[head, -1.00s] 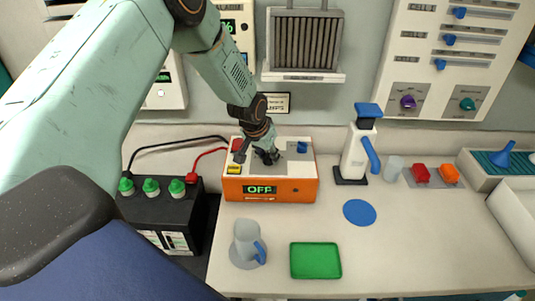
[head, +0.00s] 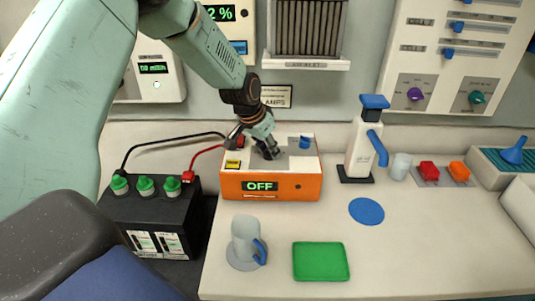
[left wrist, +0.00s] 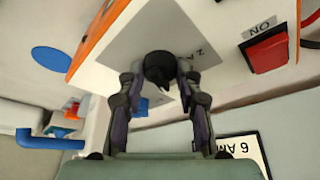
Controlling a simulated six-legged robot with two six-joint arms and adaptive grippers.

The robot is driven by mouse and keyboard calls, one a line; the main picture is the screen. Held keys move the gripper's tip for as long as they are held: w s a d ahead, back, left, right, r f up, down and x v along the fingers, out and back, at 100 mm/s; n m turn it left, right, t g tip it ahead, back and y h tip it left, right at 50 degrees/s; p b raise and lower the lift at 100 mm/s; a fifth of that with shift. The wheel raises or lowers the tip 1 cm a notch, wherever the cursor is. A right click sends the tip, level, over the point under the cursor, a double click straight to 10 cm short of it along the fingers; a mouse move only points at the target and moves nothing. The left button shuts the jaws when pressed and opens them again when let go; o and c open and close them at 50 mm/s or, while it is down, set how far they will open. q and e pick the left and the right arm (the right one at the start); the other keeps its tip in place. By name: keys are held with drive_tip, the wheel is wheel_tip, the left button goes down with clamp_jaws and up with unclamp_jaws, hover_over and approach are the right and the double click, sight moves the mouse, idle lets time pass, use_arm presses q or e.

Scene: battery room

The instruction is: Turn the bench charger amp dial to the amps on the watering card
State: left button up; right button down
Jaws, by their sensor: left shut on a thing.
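The bench charger (head: 285,187) is an orange box with a light top, a grey dial plate (head: 300,160) and a display reading OFF. My left gripper (head: 267,151) reaches down onto its top. In the left wrist view the black amp dial (left wrist: 160,68) sits between the two fingers (left wrist: 160,95), which are closed on its sides. Its pointer and most scale marks are hidden or too small to read. The watering card (head: 276,96) hangs on the wall behind, with AMPS on its lower line. Part of it shows in the left wrist view (left wrist: 243,150). My right gripper is out of view.
A black battery (head: 152,215) stands left. A jug (head: 245,235) and green tray (head: 320,261) stand in front.

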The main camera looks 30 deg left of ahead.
use_arm(q)
drive_tip(key=o, duration=1.1)
drive_tip(key=shift+w+f, duration=0.1)
drive_tip(key=shift+w, duration=0.05)
drive_tip(key=shift+o, duration=0.2)
drive_tip(key=v, duration=1.2)
